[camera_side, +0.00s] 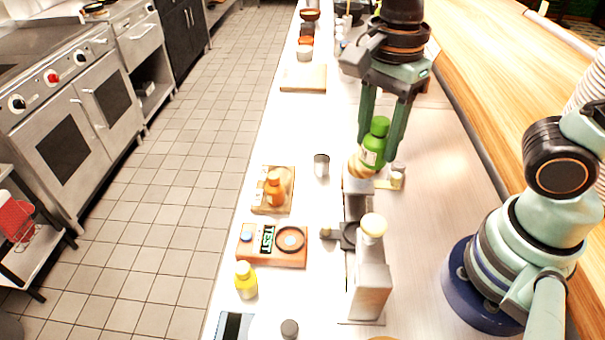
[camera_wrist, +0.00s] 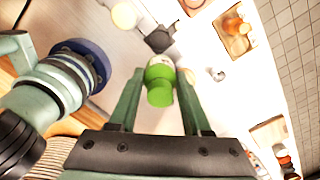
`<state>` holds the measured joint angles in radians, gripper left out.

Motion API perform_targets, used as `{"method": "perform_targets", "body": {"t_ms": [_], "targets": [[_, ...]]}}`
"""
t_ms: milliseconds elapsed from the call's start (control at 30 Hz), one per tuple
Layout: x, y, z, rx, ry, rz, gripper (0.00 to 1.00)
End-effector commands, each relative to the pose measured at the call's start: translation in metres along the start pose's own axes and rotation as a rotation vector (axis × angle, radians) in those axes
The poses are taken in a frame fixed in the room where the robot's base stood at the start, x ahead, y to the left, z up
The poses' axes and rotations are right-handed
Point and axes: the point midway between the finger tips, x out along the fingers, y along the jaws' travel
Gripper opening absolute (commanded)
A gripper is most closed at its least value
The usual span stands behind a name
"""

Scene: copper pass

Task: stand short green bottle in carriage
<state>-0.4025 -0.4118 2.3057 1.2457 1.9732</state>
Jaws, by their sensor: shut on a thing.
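The short green bottle (camera_side: 375,143) has a green cap and a pale label, and is upright or nearly so. My gripper (camera_side: 382,150) points down with its fingers on either side of the bottle and is shut on it. In the wrist view the bottle (camera_wrist: 160,84) sits between the fingertips of my gripper (camera_wrist: 158,78). Directly below the bottle in the side view is a metal device with a tan rounded part (camera_side: 355,168), which the bottle partly hides. I cannot tell for certain which part is the carriage, or whether the bottle touches it.
The device's grey block (camera_side: 370,290) with a cream knob stands nearer the camera. To its left are a wooden test board (camera_side: 258,258), a yellow bottle (camera_side: 246,282) and an orange bottle (camera_side: 274,188) on a tray. A small metal cup (camera_side: 321,165) stands beside the device.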

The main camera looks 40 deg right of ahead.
Motion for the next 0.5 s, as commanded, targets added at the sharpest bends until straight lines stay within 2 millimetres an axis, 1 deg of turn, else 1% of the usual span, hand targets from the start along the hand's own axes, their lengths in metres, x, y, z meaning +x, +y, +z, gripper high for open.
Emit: {"method": "perform_targets", "body": {"t_ms": [33,300,400,500], "targets": [[0.012,0.002,-0.001,0.000,0.003,0.007,0.15],[0.078,0.002,-0.001,0.000,0.004,0.010,0.15],[0.102,0.003,-0.001,0.000,0.005,0.012,0.15],[0.121,0.002,-0.001,0.000,0.004,0.010,0.15]]}}
